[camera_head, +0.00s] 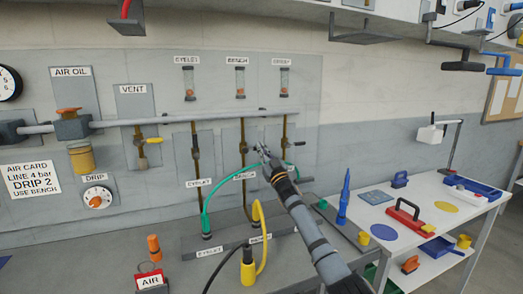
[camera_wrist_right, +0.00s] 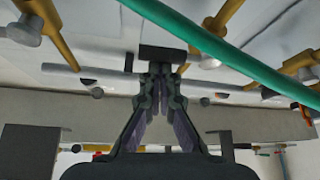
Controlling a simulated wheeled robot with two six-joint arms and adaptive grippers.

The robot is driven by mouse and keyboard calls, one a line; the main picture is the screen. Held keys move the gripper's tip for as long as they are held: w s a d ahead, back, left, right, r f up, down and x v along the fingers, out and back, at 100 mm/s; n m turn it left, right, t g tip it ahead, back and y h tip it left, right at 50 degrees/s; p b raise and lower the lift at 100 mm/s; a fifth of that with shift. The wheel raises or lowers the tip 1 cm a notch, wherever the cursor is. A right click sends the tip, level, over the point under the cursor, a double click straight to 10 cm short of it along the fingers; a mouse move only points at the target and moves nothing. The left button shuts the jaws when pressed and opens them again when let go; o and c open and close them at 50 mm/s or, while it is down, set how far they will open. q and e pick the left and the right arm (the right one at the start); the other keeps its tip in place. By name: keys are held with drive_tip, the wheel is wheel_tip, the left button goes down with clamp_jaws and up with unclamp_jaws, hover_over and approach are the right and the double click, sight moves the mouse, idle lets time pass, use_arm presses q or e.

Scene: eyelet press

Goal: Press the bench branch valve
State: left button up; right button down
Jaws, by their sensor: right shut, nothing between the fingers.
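The bench branch is the middle vertical brown pipe (camera_head: 243,135), under the sight tube (camera_head: 240,82) labelled BENCH. A second label (camera_head: 244,176) sits low on it, partly behind a green hose (camera_head: 213,188). My right gripper (camera_head: 263,150) is beside this pipe, on its right, and partly covers the area where a valve handle would show. In the right wrist view the gripper (camera_wrist_right: 157,76) is shut and empty, with a dark bar (camera_wrist_right: 162,54) just beyond its fingertips. I cannot tell whether they touch. My left gripper is not in view.
A grey horizontal pipe (camera_head: 160,121) runs along the wall above the branches. The green hose also crosses the right wrist view (camera_wrist_right: 215,45) close to the gripper. A yellow hose (camera_head: 263,232) loops below my right arm. A white table (camera_head: 378,215) with tools stands at right.

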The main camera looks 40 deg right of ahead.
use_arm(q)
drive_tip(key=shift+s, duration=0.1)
use_arm(e)
drive_tip(key=shift+f, duration=0.15)
idle(0.3)
use_arm(q)
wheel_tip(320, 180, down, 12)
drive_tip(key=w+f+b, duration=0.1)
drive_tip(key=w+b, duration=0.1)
drive_tip(key=b, duration=1.2)
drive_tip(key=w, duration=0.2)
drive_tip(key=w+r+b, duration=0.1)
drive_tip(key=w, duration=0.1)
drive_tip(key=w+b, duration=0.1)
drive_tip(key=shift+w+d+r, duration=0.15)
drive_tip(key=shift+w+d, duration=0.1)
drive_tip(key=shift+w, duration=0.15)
use_arm(e)
drive_tip(key=s+a+f, duration=0.1)
drive_tip(key=s+a, duration=0.1)
drive_tip(key=s, duration=0.7)
